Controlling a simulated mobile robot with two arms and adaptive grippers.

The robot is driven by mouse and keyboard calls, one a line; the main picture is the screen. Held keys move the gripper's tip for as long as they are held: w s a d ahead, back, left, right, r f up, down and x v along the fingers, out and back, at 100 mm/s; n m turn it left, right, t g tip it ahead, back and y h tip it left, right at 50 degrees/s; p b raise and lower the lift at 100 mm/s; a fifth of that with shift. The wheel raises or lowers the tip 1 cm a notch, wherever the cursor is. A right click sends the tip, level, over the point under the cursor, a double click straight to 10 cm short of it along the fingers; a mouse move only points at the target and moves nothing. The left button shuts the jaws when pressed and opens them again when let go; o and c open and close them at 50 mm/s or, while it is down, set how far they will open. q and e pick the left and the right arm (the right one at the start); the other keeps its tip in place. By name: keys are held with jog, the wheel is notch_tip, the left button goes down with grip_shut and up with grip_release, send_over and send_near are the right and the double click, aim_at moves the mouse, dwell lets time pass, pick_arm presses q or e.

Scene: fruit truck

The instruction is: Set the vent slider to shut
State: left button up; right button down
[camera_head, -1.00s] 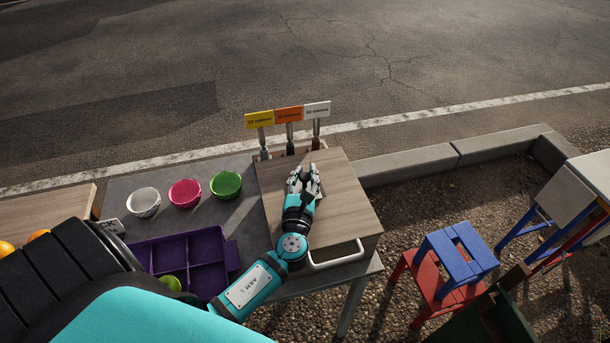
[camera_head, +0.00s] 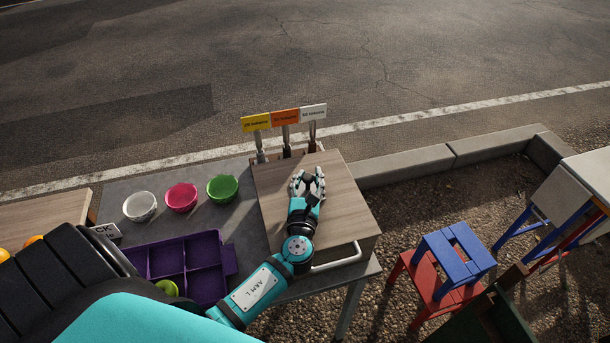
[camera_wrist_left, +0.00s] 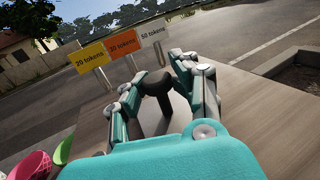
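My left gripper (camera_head: 307,174) is over the wooden box top (camera_head: 345,205), with its fingers pointing away toward the sign posts. In the left wrist view the two fingers of the gripper (camera_wrist_left: 157,68) stand apart. A dark knob on a short stem (camera_wrist_left: 156,84) shows between them; I take it for the vent slider's handle. I cannot tell whether either finger touches it. In the head view the fingers and hand mostly hide the knob, and no slider track or shut mark can be made out. My right gripper is not in view.
Yellow (camera_head: 255,122), orange (camera_head: 285,117) and white (camera_head: 313,112) token signs stand at the box's far edge. White, pink and green bowls (camera_head: 223,188) and a purple divided tray (camera_head: 230,262) lie to the left. A pale handle (camera_head: 338,262) sticks out at the box's front.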

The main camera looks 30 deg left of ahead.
pick_arm(q)
jog(key=o, duration=0.4)
jog(key=shift+s+d+r, duration=0.1)
jog(key=shift+d+r, duration=0.05)
jog(key=shift+r, duration=0.05)
jog(key=shift+c, duration=0.2)
jog(key=shift+a, duration=0.2)
jog(key=v, duration=1.2)
jog(key=shift+d+f, duration=0.1)
jog(key=shift+f, duration=0.05)
jog(key=shift+f, duration=0.1)
